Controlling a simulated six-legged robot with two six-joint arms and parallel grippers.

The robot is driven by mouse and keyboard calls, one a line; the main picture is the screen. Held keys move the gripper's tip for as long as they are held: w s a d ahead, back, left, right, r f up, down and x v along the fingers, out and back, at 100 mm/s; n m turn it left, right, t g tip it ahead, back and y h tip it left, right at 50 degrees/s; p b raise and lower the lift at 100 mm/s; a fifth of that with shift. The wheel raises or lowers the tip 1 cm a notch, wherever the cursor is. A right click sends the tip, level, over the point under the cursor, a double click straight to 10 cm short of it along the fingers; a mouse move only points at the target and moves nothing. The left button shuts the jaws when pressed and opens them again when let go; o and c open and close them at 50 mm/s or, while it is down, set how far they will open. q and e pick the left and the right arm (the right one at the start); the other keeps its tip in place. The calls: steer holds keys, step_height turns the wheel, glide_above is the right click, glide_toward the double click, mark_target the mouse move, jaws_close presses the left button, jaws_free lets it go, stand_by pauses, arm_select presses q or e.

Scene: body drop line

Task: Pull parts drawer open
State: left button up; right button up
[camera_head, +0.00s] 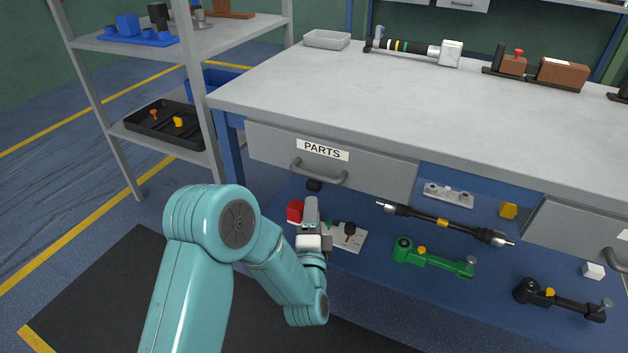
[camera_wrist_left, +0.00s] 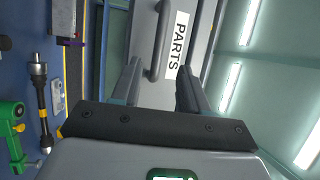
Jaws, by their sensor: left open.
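The grey parts drawer (camera_head: 270,146) with a white PARTS label is under the left part of the workbench top, and looks shut. Its dark bar handle (camera_head: 318,174) is on the front, below the label. My left gripper (camera_head: 312,200) is below and in front of the handle, open and empty. In the left wrist view the handle (camera_wrist_left: 157,45) is ahead of the fingers of the left gripper (camera_wrist_left: 158,78), in line with the gap between them, and looks apart from them. The drawer (camera_wrist_left: 140,70) fills the middle there. My right gripper is not in view.
The workbench top (camera_head: 330,85) carries a grey tray (camera_head: 327,39) and several tools at the back. Below, a green arm-shaped part (camera_head: 432,258) and a dark shaft (camera_head: 445,222) show on blue. A grey shelf unit (camera_head: 225,40) stands left of the bench.

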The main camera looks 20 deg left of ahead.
mark_target(314, 176)
arm_select(q)
steer(key=b+x, duration=0.2)
steer(key=x, duration=0.9)
steer(key=shift+w+a+r, duration=0.1)
steer(key=shift+w, duration=0.1)
jaws_close()
